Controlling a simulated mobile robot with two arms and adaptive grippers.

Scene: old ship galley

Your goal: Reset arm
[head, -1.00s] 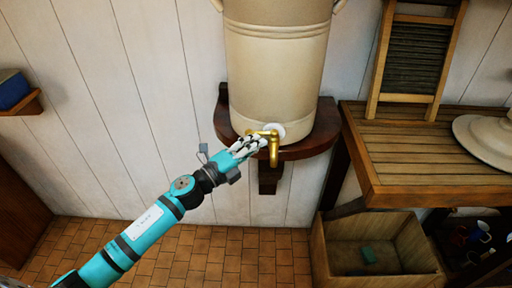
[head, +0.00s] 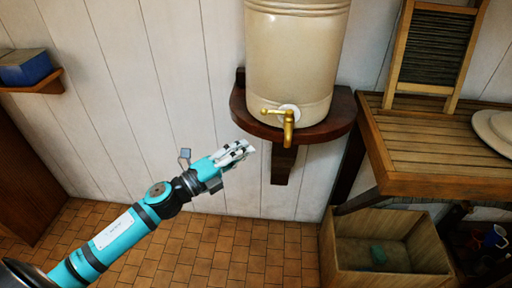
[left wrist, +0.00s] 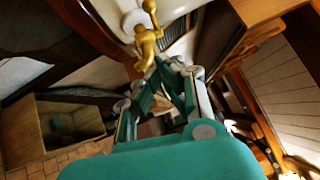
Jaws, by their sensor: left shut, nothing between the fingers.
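My left gripper (head: 246,149) is shut and empty in the head view, on a teal arm from the lower left. It is in the air to the left of and below the brass tap (head: 288,124), apart from it. The tap is on the front of a cream water urn (head: 296,60) standing on a dark wooden wall shelf (head: 320,131). In the left wrist view my left gripper (left wrist: 158,66) has its fingertips together, with the tap (left wrist: 146,38) beyond them. My right gripper is not in view.
A slatted wooden counter (head: 430,150) at the right holds a washboard (head: 436,48) and a pale round dish (head: 494,128). An open wooden crate (head: 345,275) stands on the tiled floor below. A small wall shelf (head: 38,85) holds a blue box (head: 24,68). Open floor lies around my arm.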

